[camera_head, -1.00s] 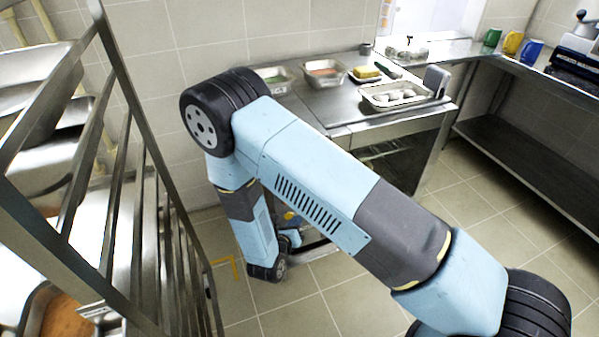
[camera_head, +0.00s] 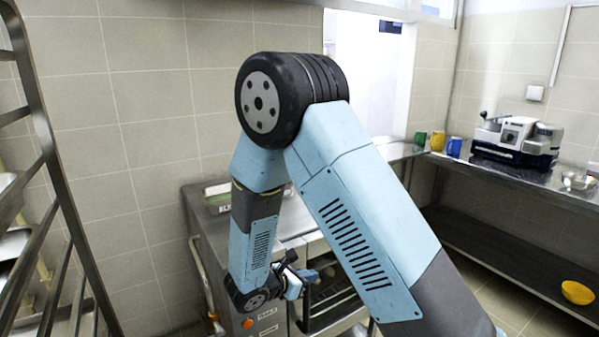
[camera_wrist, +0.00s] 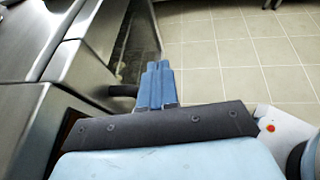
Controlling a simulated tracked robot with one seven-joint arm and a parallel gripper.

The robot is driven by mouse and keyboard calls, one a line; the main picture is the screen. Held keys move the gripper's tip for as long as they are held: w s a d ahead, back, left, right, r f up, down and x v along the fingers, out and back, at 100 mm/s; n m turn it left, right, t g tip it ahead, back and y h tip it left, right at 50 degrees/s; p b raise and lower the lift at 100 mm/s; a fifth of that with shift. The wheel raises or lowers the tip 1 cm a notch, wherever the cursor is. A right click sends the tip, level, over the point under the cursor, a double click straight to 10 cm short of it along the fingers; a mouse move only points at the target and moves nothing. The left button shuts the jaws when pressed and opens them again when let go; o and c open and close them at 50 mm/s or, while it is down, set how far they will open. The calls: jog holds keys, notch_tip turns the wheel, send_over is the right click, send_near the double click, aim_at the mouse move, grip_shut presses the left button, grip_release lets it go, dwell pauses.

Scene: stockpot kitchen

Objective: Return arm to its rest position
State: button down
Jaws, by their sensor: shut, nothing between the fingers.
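My gripper shows in the wrist view (camera_wrist: 157,70) as two blue fingers pressed together, with nothing between them. In the head view it is small and partly hidden at the end of my folded blue arm (camera_head: 292,284). It hangs low in front of the steel counter unit. My arm's upper links rise to a black elbow and cover much of the middle of the head view.
A steel rack (camera_head: 50,150) stands at the left. A steel counter (camera_head: 200,225) is behind my arm. Mugs (camera_head: 437,141) and a slicer-like appliance (camera_head: 515,138) stand on the right worktop. A yellow bowl (camera_head: 577,292) is on the lower shelf. Tiled floor (camera_wrist: 240,55) is open beside the counter.

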jog(key=s+d+r+m+g+y, duration=0.2)
jog(key=s+d+r+m+g, duration=0.2)
jog(key=d+r+m, duration=0.4)
jog(key=s+d+r+m+g+y, duration=0.1)
jog(key=s+d+r+m+g, duration=0.25)
jog(key=d+r+m, duration=0.45)
jog(key=s+d+r+m+t+y, duration=0.2)
jog(key=s+r+m+y, duration=0.1)
jog(key=s+r+m, duration=0.2)
jog(key=s+d+r+m+t+y, duration=0.2)
jog(key=s+d+r+m+y, duration=0.1)
jog(key=s+r, duration=0.6)
jog(key=shift+s+r+m+y, duration=0.25)
jog(key=shift+s+m+y, duration=0.4)
jog(key=shift+m, duration=0.25)
